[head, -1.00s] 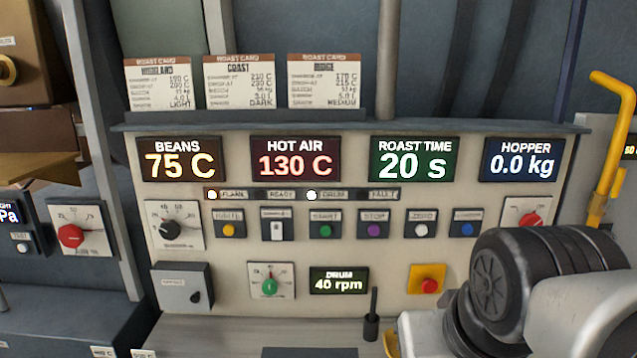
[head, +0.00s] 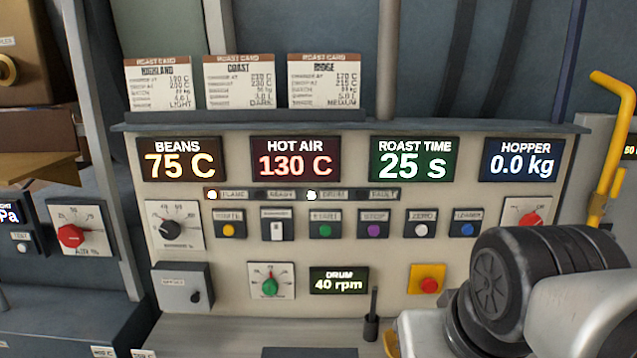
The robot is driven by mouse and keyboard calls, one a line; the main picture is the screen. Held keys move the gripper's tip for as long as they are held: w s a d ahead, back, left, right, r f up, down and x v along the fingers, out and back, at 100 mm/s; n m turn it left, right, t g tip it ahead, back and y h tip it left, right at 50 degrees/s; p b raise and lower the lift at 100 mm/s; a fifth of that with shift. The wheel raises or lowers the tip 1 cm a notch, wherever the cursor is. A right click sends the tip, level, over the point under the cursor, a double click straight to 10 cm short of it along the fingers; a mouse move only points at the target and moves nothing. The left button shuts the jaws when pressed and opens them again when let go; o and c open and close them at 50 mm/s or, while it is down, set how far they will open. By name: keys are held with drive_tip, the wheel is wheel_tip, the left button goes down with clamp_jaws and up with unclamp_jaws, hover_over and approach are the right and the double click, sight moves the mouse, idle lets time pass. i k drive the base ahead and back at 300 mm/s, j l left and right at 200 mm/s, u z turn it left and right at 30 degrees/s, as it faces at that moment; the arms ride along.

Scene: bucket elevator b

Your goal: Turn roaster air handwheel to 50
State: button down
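A red round knob (head: 70,236) sits on a white dial plate (head: 88,216) at the far left, below brown boxes. The plate's lower label appears to read AIR %, and its scale shows 50 near the top. The knob's exact setting is too small to read. Nothing touches it. Part of my arm shows at the lower right, far from this knob. My gripper and its fingertips are outside the picture.
A grey upright post (head: 103,150) stands between the air dial and the main panel (head: 400,255). The panel has a black burner knob (head: 169,228), a green knob (head: 270,286) and several buttons. A yellow pipe (head: 607,150) stands at right.

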sight(70, 236)
drive_tip(key=j, duration=0.5)
drive_tip(key=j+z, duration=0.15)
drive_tip(key=j, duration=0.35)
drive_tip(key=k+j, duration=0.1)
drive_tip(key=j, duration=0.35)
drive_tip(key=j+z, duration=0.15)
drive_tip(key=j, duration=0.35)
drive_tip(key=k+j, duration=0.15)
drive_tip(key=j, duration=0.3)
drive_tip(key=k+j+z, duration=0.1)
drive_tip(key=j, duration=0.4)
drive_tip(key=k+j+z, duration=0.1)
drive_tip(key=j, duration=0.35)
